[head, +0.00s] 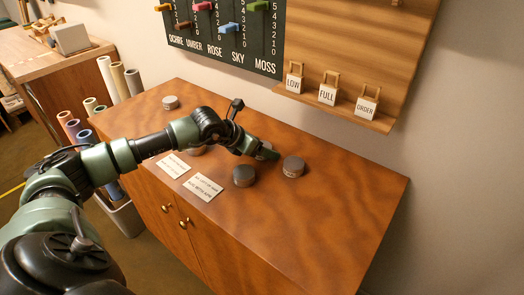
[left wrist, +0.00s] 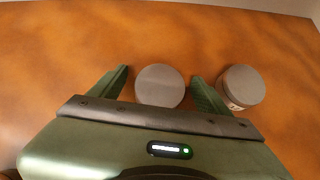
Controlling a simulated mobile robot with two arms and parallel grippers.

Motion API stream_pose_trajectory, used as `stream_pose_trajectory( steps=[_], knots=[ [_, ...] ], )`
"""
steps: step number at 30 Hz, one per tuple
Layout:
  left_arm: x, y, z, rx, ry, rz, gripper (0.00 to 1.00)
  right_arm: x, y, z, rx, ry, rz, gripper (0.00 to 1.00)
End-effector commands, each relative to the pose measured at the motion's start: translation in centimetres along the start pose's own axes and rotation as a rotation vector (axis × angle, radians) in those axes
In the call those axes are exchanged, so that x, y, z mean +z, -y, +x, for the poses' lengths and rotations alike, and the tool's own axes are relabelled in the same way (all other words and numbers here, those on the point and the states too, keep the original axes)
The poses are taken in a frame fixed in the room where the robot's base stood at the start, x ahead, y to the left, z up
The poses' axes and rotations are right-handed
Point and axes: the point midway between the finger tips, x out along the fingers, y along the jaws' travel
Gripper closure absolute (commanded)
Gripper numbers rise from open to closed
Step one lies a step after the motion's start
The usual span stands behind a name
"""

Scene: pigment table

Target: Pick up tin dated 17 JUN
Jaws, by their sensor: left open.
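Several grey round tins stand on the brown cabinet top. In the head view one tin (head: 293,166) with a small pale label stands right of my left gripper (head: 267,153), and another tin (head: 243,175) stands in front of it. In the left wrist view my left gripper (left wrist: 158,92) is open, with a plain-topped tin (left wrist: 160,86) between its fingers, not clamped. A second tin (left wrist: 241,86) with a label on its side stands just outside the right finger. The date lettering is too small or turned away to read. My right gripper is not in view.
Another tin (head: 170,102) stands at the back left, and one is partly hidden under my left arm. Two printed cards (head: 203,187) lie near the front edge of the cabinet top (head: 335,215). The right part of the top is clear. A chart board and shelf (head: 340,105) are behind.

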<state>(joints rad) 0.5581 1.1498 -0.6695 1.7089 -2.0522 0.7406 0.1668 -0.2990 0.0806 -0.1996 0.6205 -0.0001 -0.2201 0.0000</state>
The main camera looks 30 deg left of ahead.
Motion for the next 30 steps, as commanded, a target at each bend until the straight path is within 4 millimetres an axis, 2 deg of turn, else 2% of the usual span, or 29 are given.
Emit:
stream_pose_trajectory(
  steps=[3, 9, 10, 11, 22, 26, 30],
  knots=[
    [0.0, 0.0, 0.0, 0.000, 0.000, 0.000, 0.22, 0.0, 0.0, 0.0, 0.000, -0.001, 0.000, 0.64],
    [0.0, 0.0, -0.1, 0.000, 0.000, 0.001, 0.78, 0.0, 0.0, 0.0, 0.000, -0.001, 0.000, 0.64],
    [0.0, 0.0, -0.1, 0.000, 0.000, 0.000, 0.86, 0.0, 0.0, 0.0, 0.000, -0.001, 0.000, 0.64],
    [0.1, 0.0, -0.1, 0.000, 0.001, 0.001, 0.90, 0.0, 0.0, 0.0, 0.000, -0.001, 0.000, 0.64],
    [0.7, 0.0, -0.6, 0.001, 0.004, 0.001, 0.90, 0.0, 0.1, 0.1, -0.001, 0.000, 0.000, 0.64],
    [1.8, -0.1, -1.6, 0.002, 0.005, 0.002, 0.90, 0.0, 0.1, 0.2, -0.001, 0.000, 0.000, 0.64],
    [4.0, -0.1, -3.6, 0.001, 0.008, 0.003, 0.90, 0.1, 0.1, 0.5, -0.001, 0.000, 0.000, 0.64]
  ],
)
